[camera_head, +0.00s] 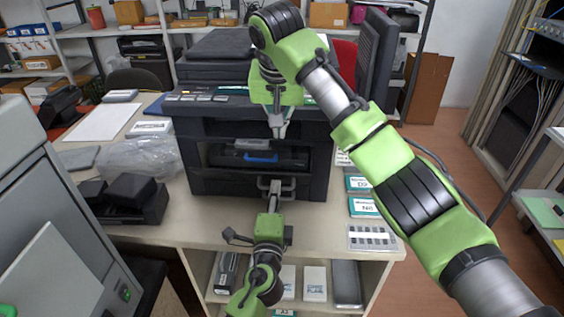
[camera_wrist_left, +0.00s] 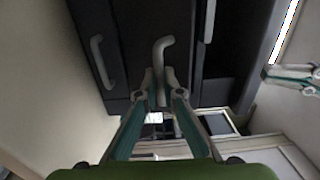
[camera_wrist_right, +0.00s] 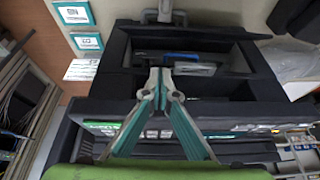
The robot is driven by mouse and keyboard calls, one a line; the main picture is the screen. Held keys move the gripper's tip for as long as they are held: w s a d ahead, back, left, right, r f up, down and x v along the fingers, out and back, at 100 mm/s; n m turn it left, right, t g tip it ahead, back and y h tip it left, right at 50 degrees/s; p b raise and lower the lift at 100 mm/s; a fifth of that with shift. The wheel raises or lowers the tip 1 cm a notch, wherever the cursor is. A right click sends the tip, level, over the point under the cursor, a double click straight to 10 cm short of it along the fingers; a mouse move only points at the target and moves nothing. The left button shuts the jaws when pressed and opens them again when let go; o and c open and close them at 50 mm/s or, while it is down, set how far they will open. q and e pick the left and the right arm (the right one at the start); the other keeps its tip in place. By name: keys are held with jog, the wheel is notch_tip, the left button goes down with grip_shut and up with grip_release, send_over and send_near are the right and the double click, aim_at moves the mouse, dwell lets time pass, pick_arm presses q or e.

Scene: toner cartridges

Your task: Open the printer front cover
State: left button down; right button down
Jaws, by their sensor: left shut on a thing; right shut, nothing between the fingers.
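The black printer (camera_head: 315,185) stands on the table. Its front bay is exposed, showing a dark cartridge (camera_head: 290,158) with a blue handle (camera_head: 261,158), which also shows in the right wrist view (camera_wrist_right: 195,69). My left gripper (camera_head: 273,192) is low at the printer front, shut on a grey bar handle (camera_wrist_left: 163,50). A second grey handle (camera_wrist_left: 101,62) is beside it in the left wrist view. I cannot tell the front cover's exact angle. My right gripper (camera_head: 278,132) is shut and empty, pointing down in front of the printer above the bay.
Crumpled clear plastic (camera_head: 148,158) and a black device (camera_head: 130,198) are left of the printer. Labelled boxes (camera_head: 364,207) lie to its right near the table edge. Shelf compartments under the table (camera_head: 317,283) hold boxes. A monitor (camera_head: 376,55) stands behind at right.

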jog(key=x, duration=1)
jog(key=shift+w+d, duration=0.3)
jog(key=shift+w, duration=0.1)
pick_arm(q)
jog(key=shift+a+f, duration=0.1)
jog(key=shift+f, duration=0.05)
pick_arm(e)
jog(key=shift+s+f, duration=0.5)
jog(key=shift+s, duration=0.2)
jog(key=shift+s+f, duration=0.5)
jog(key=shift+s, duration=0.2)
jog(key=shift+s, duration=0.1)
